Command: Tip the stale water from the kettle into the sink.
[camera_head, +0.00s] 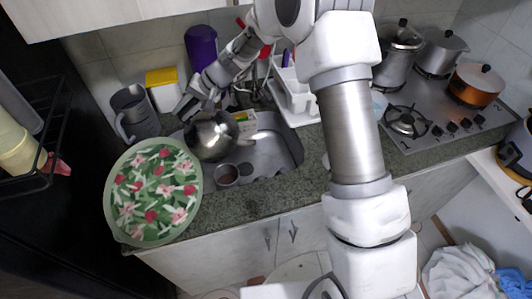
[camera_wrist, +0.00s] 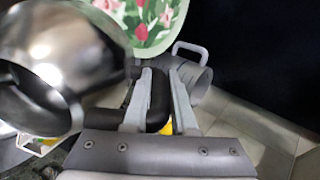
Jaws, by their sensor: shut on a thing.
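The shiny metal kettle (camera_head: 211,138) hangs over the left part of the steel sink (camera_head: 287,144). My gripper (camera_head: 193,104) is above and beside it. In the wrist view, the fingers of my gripper (camera_wrist: 160,88) are shut on the black handle of the kettle (camera_wrist: 85,40). The kettle's rounded body fills the left of that view, with a dark opening at the far left, and it looks tilted. No stream of water shows, and the inside is too dark to read.
A flowered green tray (camera_head: 110,205) leans on the counter left of the sink. A grey jug (camera_head: 133,112) and a yellow-topped box (camera_head: 162,88) stand behind. A cup (camera_head: 227,175) is in the sink's front left. A white dish rack (camera_head: 293,96) stands behind right.

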